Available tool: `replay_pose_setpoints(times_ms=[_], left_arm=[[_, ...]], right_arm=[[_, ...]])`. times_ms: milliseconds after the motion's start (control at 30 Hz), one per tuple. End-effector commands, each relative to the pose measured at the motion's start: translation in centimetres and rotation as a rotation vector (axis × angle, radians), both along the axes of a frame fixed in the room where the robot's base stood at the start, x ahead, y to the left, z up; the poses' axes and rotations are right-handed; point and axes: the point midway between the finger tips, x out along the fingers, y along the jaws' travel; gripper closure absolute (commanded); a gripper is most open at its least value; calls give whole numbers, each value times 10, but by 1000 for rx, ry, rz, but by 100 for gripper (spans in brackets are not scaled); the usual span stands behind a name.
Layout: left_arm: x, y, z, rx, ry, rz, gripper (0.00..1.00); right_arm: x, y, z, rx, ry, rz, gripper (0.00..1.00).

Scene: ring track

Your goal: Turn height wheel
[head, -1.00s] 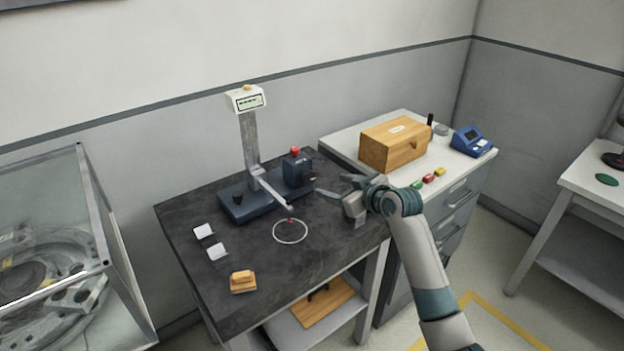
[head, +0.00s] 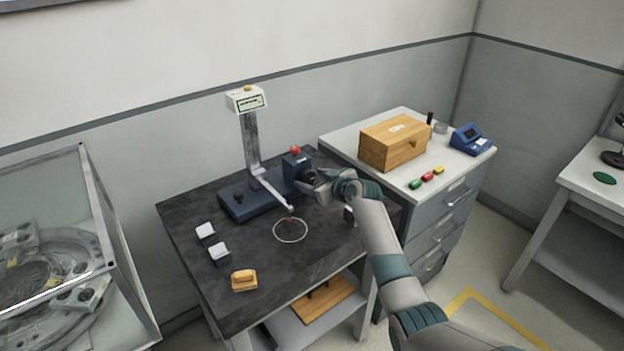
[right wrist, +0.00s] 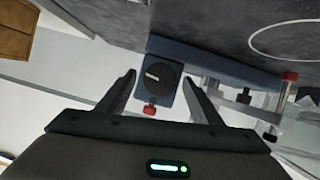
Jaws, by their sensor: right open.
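The height wheel (right wrist: 160,77) is a black round knob with a pale index mark. In the right wrist view it sits on the side of a dark blue block, between my open fingertips in the picture. The block (head: 294,163) with a red knob (head: 295,150) on top shows in the head view at the end of the gauge's blue base (head: 245,204). My right gripper (head: 311,181) is open just right of the block and hides the wheel there. It also shows in the right wrist view (right wrist: 157,92), empty; I cannot tell whether it touches the wheel. My left gripper is out of view.
The gauge's column carries a display (head: 246,100), and an arm (head: 274,190) reaches toward a white ring (head: 290,230) on the dark tabletop (head: 300,270). Small blocks lie at the table's left. A wooden box (head: 394,146) stands on the cabinet at right.

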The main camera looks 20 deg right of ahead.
Motion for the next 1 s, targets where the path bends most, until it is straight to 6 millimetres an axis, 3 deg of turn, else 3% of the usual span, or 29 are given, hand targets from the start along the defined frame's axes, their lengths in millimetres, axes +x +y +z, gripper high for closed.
replay_pose_setpoints(times_ms=[400, 567, 600, 1000], left_arm=[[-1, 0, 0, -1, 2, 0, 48], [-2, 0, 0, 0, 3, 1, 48], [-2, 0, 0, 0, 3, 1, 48], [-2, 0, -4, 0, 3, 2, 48]], right_arm=[[3, 1, -2, 1, 0, 0, 40], [3, 1, -2, 1, 0, 0, 79], [3, 1, -2, 1, 0, 0, 82], [3, 1, -3, 43, 17, 0, 82]])
